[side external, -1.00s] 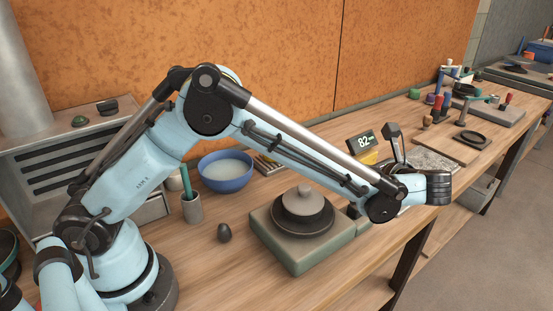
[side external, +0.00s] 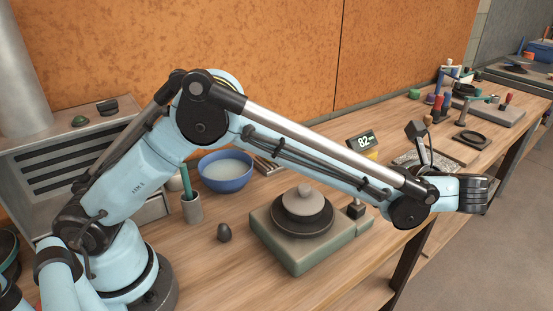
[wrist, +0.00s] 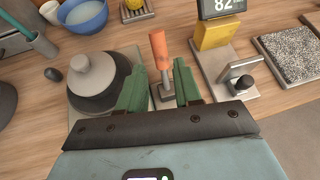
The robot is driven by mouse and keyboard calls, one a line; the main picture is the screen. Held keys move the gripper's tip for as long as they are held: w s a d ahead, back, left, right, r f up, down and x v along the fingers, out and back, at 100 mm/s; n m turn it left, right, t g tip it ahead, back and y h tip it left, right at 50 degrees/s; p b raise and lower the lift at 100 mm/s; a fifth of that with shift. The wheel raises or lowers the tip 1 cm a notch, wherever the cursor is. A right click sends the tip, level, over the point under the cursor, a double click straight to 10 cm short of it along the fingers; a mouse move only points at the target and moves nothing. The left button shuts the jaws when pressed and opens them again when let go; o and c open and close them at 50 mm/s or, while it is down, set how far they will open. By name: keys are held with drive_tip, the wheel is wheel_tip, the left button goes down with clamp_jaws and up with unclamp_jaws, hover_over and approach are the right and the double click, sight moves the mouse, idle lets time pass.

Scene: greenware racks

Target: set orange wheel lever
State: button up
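The lever has an orange handle (wrist: 158,48) on a metal stem and dark base, beside the wheel. In the wrist view it stands roughly upright and appears between my two green fingers. In the side view its dark base (side external: 356,209) shows at the wheel housing's right end; the orange handle is hidden behind my arm. The wheel (wrist: 105,97) is a dark round plate carrying a grey knobbed piece (wrist: 91,74). My gripper (wrist: 159,72) is open, with a clear gap between the fingers. I cannot tell whether either finger touches the lever. In the side view my gripper (side external: 472,193) is out at the right.
A yellow stand with a display reading 82 (wrist: 217,32) stands behind the lever, with a black-knobbed metal fixture (wrist: 241,82) to the right. A speckled slab (wrist: 292,52) lies farther right. A blue bowl (side external: 225,171) and an egg-shaped dark object (side external: 224,232) are left.

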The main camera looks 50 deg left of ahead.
drive_tip(key=v, duration=0.6)
drive_tip(key=shift+d+r, duration=0.2)
drive_tip(key=shift+d, duration=0.15)
drive_tip(key=s+a+n+h, duration=0.3)
drive_tip(key=a+n, duration=0.1)
drive_tip(key=a, duration=0.1)
drive_tip(key=s+a+n+h, duration=0.3)
drive_tip(key=a, duration=0.3)
drive_tip(key=s+a+r+n+t+h, duration=0.1)
drive_tip(key=s+a+n+h, duration=0.1)
drive_tip(key=a, duration=0.4)
drive_tip(key=shift+s+r+n+h, duration=0.1)
drive_tip(key=shift+s+n+h, duration=0.35)
drive_tip(key=shift+n, duration=0.85)
drive_tip(key=s+a+f+n+t+h, duration=0.2)
drive_tip(key=s+f+n+t+h, duration=0.1)
drive_tip(key=s+n, duration=0.3)
drive_tip(key=shift+f+n, duration=0.3)
drive_tip(key=shift+n, duration=0.6)
drive_tip(key=shift+s, duration=0.15)
